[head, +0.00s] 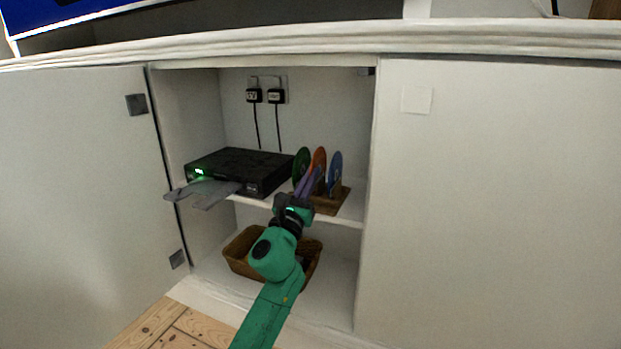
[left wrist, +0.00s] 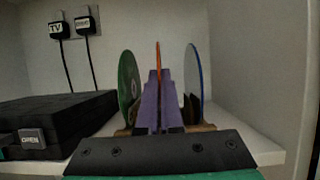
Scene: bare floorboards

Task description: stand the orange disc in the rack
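The orange disc (head: 319,160) stands upright between a green disc (head: 301,164) and a blue disc (head: 335,172) at the wooden rack (head: 330,206) on the cabinet shelf. In the left wrist view the orange disc (left wrist: 158,56) is edge-on, between the green disc (left wrist: 127,82) and the blue disc (left wrist: 192,72). My left gripper (head: 307,181) has its purple fingers close together on the orange disc's near edge; they show in the left wrist view (left wrist: 159,90). The fingers hide the disc's lower part, so its seating in the slot cannot be seen. My right gripper is not in view.
A black player (head: 245,168) with a grey tray (head: 212,193) sticking out stands left of the rack. Two plugs with cables hang on the back wall. A wicker basket (head: 238,258) is below the shelf. The cabinet's right side wall is close to the rack.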

